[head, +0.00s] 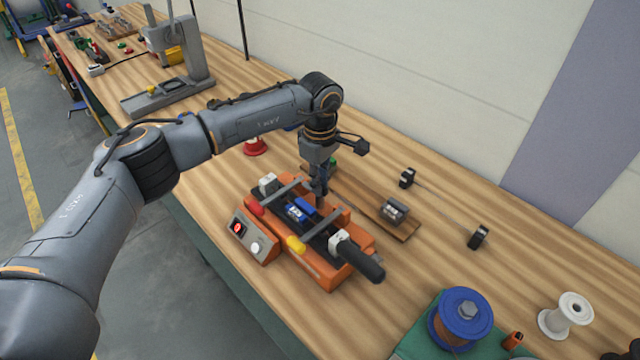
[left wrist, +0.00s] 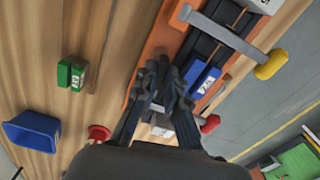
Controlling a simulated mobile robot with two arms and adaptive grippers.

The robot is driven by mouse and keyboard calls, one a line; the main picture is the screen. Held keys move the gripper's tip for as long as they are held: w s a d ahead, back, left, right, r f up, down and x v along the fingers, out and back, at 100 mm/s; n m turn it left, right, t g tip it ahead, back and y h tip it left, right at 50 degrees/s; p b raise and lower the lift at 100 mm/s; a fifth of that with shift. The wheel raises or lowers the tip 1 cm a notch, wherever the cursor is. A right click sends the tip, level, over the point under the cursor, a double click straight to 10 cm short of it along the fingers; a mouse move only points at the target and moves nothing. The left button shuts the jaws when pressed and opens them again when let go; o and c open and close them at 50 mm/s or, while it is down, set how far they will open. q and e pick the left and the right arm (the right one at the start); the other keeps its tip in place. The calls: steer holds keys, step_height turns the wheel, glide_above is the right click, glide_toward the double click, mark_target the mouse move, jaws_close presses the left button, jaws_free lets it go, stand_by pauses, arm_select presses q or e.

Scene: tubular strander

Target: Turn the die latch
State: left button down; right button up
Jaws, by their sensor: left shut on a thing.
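The orange die machine (head: 335,272) stands on the bench with a black bed and blue dies (head: 297,211). Two grey latch bars lie across it, one with a red knob (head: 256,208), one with a yellow knob (head: 296,244). My left gripper (head: 319,190) is down at the machine's far side, by the far end of the red-knobbed bar. In the left wrist view, my left gripper (left wrist: 163,78) is closed around a small grey piece, seemingly that bar's end; the fingers hide most of it. The red knob (left wrist: 209,124) shows beside them. My right gripper is not seen.
A wooden board with a metal block (head: 395,211) lies behind the machine. A control box (head: 248,240) sits in front. Two black stands (head: 478,237) hold a thin rod. A blue spool (head: 461,316) and white spool (head: 566,316) stand right.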

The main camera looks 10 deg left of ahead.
arm_select(q)
steer(key=n+b, duration=0.2)
steer(key=n, duration=0.1)
steer(key=shift+f+n+b, duration=0.2)
steer(key=shift+n+b, duration=0.1)
steer(key=shift+b, duration=0.1)
steer(key=n+b, duration=0.3)
steer(key=n, duration=0.1)
steer(key=shift+n, duration=0.3)
steer(key=n+b, duration=0.2)
steer(key=n, duration=0.2)
steer(key=shift+r, duration=0.1)
steer(key=shift+n+b, duration=0.55)
steer(key=shift+n, duration=1.55)
steer(key=shift+r, duration=0.1)
steer(key=c, duration=1.4)
jaws_free()
step_height(320, 180, up, 12)
